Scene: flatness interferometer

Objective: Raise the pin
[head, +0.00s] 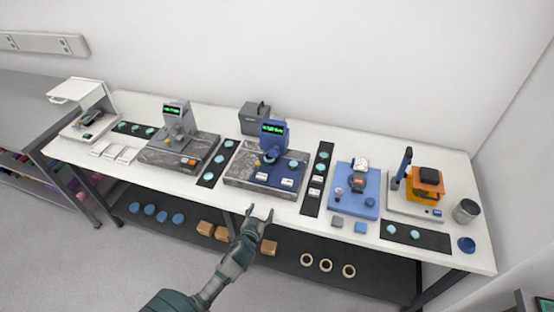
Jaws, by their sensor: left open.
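A similar grey instrument (176,115) with a green display stands further left. A blue base (347,205) to the right carries a small upright post (338,193) and a grey part. Which of these small parts is the pin, I cannot tell. My right gripper is not in view.
The white bench (460,240) holds black strips (311,205) with pale blue discs. An orange and black device (427,182) and a grey can (466,211) stand at the right. The shelf below carries blue discs, brown blocks and rings (349,271). The front edge is close to my gripper.

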